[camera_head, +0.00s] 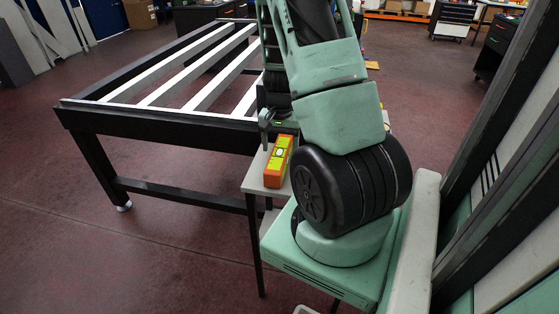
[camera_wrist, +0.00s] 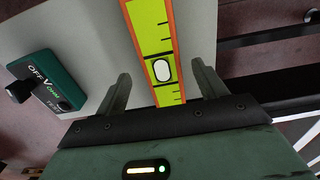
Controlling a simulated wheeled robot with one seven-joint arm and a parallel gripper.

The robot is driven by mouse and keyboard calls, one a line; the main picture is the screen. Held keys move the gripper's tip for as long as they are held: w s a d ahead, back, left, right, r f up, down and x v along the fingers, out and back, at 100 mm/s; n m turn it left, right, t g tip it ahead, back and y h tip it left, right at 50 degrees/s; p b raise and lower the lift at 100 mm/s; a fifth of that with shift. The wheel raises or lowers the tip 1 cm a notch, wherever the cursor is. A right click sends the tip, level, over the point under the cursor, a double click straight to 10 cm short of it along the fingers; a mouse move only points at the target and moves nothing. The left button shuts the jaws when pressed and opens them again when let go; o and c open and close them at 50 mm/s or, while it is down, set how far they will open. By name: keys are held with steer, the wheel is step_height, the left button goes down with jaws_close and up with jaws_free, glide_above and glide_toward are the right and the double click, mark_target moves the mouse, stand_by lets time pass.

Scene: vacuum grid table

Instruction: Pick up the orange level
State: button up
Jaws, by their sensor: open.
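The orange level (camera_head: 279,161) has a yellow-green face with a white vial. It lies on a small white side table (camera_head: 256,180) beside the grid table, partly behind my arm in the head view. In the wrist view the level (camera_wrist: 158,60) runs from the top edge down between my fingers. My gripper (camera_wrist: 160,82) is open, with one finger on each side of the level and a gap on both sides. In the head view my gripper (camera_head: 267,125) is at the level's far end. I cannot tell the height between them.
A green meter box (camera_wrist: 47,82) with a black knob lies on the side table, left of my gripper in the wrist view. The large black-framed grid table (camera_head: 160,118) with white slats stands next to the side table. Open floor lies at the left.

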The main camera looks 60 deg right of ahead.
mark_target(279, 152)
steer(key=shift+w+d+f, duration=0.1)
steer(key=shift+w+f, duration=0.05)
steer(key=shift+f, duration=2.55)
steer(key=c, duration=1.5)
